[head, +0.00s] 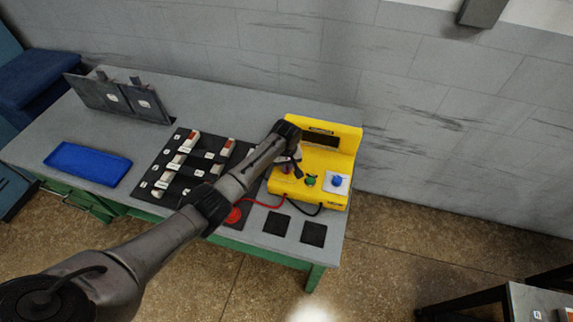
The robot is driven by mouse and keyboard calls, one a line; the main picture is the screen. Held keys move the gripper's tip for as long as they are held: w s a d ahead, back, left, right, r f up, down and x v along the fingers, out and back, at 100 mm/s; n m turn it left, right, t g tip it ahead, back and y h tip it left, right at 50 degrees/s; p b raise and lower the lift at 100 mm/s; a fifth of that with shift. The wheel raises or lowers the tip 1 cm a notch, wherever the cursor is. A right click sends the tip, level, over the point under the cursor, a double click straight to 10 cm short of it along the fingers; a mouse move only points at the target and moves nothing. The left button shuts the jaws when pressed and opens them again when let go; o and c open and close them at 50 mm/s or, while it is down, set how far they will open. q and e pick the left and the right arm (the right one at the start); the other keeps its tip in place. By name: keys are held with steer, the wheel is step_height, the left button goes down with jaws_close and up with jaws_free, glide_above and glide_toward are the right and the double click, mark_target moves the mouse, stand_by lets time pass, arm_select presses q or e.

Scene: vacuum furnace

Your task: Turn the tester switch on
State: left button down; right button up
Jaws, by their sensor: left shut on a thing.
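The yellow tester (345,140) stands at the right end of the grey workbench, with a dark display on its upright back part. Its sloped front has a green button (310,181) and a blue knob on a white plate (338,182). My left gripper (287,170) reaches down to the left part of this front and is shut on the tester switch, a small dark reddish part mostly hidden by the fingers. The switch's position cannot be made out. My right gripper is not in view.
A black board (170,192) with several red-and-white parts lies left of the tester, partly under my left arm. A blue tray (88,163) and an upright grey panel (120,97) are farther left. Two black pads (277,225) and red and black cables lie in front of the tester.

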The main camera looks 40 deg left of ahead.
arm_select(q)
steer(key=shift+r+m+p, duration=0.2)
steer(key=shift+m+p, duration=0.65)
steer(key=shift+m, duration=0.15)
steer(key=m+p, duration=0.1)
steer(key=m, duration=0.1)
steer(key=shift+m, duration=0.3)
steer(key=m+p, duration=0.1)
steer(key=m, duration=0.2)
steer(key=shift+f, duration=0.1)
steer(key=shift+m+p, duration=0.55)
steer(key=shift+m, duration=1.35)
steer(key=c, duration=1.2)
jaws_free()
